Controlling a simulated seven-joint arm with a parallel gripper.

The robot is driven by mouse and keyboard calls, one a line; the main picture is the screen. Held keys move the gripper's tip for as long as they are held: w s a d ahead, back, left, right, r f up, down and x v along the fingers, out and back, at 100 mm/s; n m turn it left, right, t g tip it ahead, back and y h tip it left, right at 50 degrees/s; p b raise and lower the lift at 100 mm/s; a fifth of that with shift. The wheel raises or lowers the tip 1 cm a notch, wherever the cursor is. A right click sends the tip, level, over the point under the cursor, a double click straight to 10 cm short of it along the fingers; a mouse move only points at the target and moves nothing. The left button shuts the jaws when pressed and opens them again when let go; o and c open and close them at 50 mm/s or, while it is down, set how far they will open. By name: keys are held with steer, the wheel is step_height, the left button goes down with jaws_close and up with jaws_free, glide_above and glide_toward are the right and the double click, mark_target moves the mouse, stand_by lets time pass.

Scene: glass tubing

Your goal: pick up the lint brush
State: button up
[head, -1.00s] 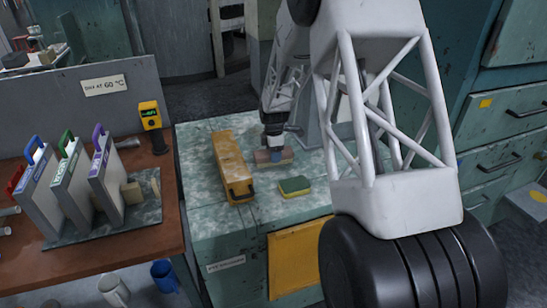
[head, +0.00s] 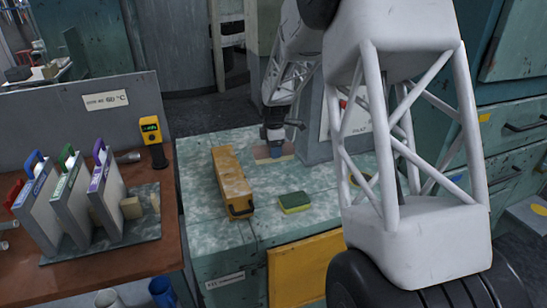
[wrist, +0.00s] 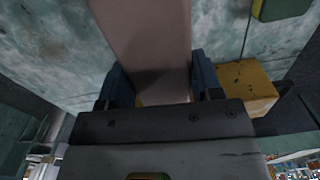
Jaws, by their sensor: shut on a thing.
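The lint brush, a flat pinkish-brown piece (head: 262,155), is at my gripper over the far part of the pale green mottled counter. In the wrist view the brush (wrist: 150,35) runs from between the fingers up past the top edge of the picture. My gripper (wrist: 162,82) is shut on it, with a dark blue finger on each side. In the head view my gripper (head: 274,142) points down and covers part of the brush. The brush looks to be above the counter, but the height is hard to tell.
A long worn yellow box (head: 231,180) lies left of the brush. A green and yellow sponge (head: 294,202) lies nearer. A brown bench (head: 120,257) at left holds several upright panels and a yellow meter (head: 150,129). The counter around the sponge (head: 270,222) is clear.

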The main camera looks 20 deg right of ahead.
steer(key=shift+r, duration=0.7)
steer(key=o, duration=0.4)
steer(key=shift+c, duration=1.3)
steer(key=w+d+f, duration=0.2)
steer(key=w+d, duration=0.1)
steer(key=w, duration=1.3)
steer(key=shift+w, duration=0.15)
